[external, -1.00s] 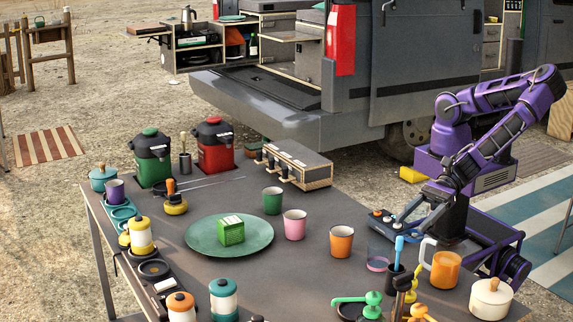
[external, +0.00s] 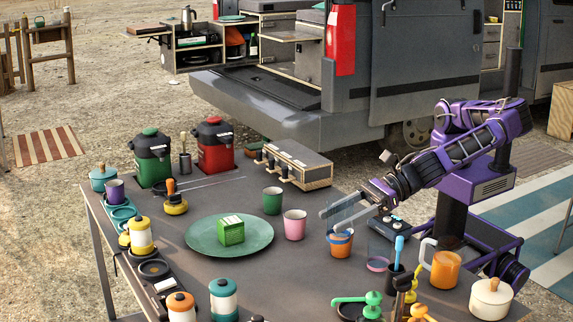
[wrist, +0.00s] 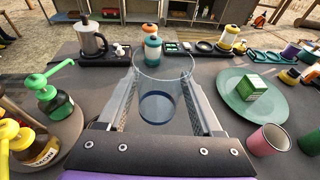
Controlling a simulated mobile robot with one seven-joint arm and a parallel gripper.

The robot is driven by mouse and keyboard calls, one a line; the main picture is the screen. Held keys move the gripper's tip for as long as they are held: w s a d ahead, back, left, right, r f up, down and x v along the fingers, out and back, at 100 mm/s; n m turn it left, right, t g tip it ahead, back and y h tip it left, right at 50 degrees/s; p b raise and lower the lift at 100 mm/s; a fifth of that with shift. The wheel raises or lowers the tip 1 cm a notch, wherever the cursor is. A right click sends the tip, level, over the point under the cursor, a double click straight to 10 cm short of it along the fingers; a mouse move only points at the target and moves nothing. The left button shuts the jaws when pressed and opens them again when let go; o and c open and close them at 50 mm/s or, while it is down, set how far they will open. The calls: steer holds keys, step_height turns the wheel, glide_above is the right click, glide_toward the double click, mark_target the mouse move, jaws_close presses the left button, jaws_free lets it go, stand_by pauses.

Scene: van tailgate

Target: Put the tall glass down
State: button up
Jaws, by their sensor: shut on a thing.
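The tall glass (wrist: 162,98) is clear with a blue base and stands upright between my gripper's (wrist: 160,104) two fingers in the wrist view. In the external view my gripper (external: 342,212) reaches left from the arm, shut on the glass (external: 340,237). The glass's blue base overlaps the orange cup (external: 341,246) there. The glass seems held above the table; the exact gap under it cannot be told.
The pink cup (external: 294,224) and green cup (external: 272,200) stand left of the gripper. A green plate (external: 202,247) carries a green box (external: 231,230). A clear glass with a pink base (external: 378,259) stands to the right. Bare table shows in front of the orange cup (external: 305,275).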

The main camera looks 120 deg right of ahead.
mark_target(329, 224)
steer(key=shift+m+h, duration=0.3)
steer(key=shift+h, duration=0.1)
steer(key=x, duration=0.4)
steer(key=shift+w+f+b, duration=0.15)
steer(key=shift+w+b, duration=0.15)
steer(key=shift+b, duration=0.1)
steer(key=shift+w+f, duration=0.2)
step_height(329, 224, down, 10)
steer(key=shift+w+r+b, duration=0.1)
steer(key=shift+b, duration=0.7)
steer(key=o, duration=1.4)
steer(key=shift+f, duration=0.2)
